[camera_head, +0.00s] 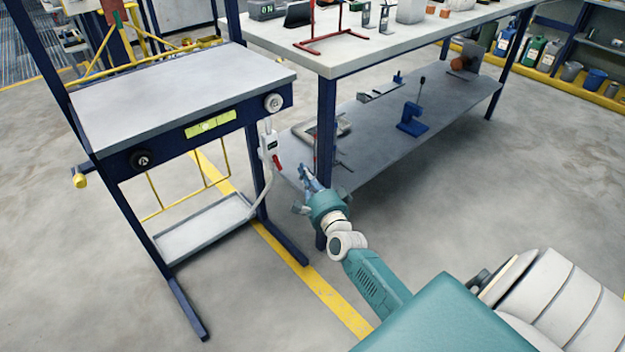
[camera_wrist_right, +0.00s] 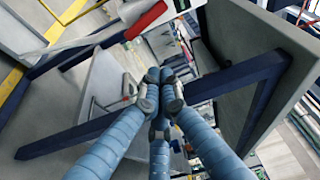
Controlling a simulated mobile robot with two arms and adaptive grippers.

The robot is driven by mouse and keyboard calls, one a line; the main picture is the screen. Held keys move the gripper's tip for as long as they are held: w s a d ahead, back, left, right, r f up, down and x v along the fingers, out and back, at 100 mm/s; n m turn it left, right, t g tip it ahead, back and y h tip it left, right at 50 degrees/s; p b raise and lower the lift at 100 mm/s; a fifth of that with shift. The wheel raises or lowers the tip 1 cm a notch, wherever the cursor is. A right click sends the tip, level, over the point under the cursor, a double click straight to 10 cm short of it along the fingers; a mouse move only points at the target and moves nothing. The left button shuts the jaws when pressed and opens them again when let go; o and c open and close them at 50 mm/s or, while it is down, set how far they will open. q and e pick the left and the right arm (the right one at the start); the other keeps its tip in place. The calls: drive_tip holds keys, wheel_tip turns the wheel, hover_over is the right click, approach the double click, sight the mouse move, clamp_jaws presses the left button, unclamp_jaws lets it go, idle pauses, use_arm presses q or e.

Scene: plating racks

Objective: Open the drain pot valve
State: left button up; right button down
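A pale unit with a red lever (camera_head: 277,161) hangs at the right front leg of the grey-topped stand; I take it for the drain valve. A pale hose runs down from it to the tray (camera_head: 205,229) below. The red lever also shows at the top of the right wrist view (camera_wrist_right: 147,20). My right gripper (camera_head: 309,179) is to the right of and slightly below the lever, apart from it, beside the blue table leg. In the right wrist view its blue fingers (camera_wrist_right: 160,88) come together at the tips with nothing seen between them. My left gripper is out of view.
The blue leg (camera_head: 326,130) of the long table and its lower shelf (camera_head: 440,112), with several tools on it, are close to my right gripper. The stand's front carries a black knob (camera_head: 142,160) and a white knob (camera_head: 273,102). The floor at right is clear.

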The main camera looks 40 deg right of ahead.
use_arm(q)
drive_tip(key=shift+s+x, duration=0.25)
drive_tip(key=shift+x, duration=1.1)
use_arm(e)
drive_tip(key=shift+v, duration=2.25)
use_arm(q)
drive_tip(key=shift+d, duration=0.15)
use_arm(e)
drive_tip(key=shift+d+f, duration=0.1)
drive_tip(key=shift+d, duration=0.05)
